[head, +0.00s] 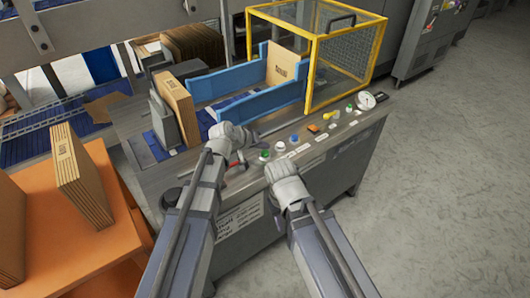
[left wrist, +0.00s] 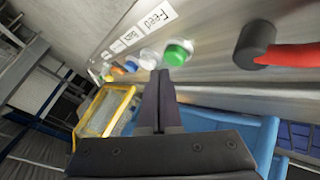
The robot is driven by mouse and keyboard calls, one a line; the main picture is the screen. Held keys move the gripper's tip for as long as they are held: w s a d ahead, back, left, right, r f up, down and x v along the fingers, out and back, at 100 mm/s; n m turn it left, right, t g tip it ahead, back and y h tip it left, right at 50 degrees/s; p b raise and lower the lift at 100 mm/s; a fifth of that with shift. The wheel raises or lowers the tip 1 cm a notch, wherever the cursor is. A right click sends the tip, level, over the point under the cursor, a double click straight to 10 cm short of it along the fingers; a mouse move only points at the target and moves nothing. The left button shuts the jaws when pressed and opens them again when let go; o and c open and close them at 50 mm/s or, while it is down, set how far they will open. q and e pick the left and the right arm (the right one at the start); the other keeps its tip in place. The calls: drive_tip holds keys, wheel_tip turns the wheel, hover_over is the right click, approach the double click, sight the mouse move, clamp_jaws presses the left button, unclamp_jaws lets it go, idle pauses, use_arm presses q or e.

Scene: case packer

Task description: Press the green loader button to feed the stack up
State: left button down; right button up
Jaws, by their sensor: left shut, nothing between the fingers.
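The green button (left wrist: 178,52) sits on the grey panel by a label reading "Feed" in the left wrist view. In the head view the green button (head: 265,154) is at the near left of the button row. My left gripper (left wrist: 160,74) is shut and empty, its fingertips close to the green button; I cannot tell whether they touch it. In the head view my left gripper (head: 246,141) is over the panel, left of the button, its fingers mostly hidden. My right gripper (head: 287,176) is over the panel's front edge; its fingers are not clear.
A red lever with a dark knob (left wrist: 256,42) stands beside the green button. Other buttons, a white one (left wrist: 148,57) among them, continue along the panel. A yellow guard cage (head: 345,60) and blue guides (head: 272,101) stand behind. Cardboard stacks (head: 177,104) are at left.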

use_arm(q)
drive_tip(key=shift+f+b, duration=0.4)
drive_tip(key=shift+f, duration=0.05)
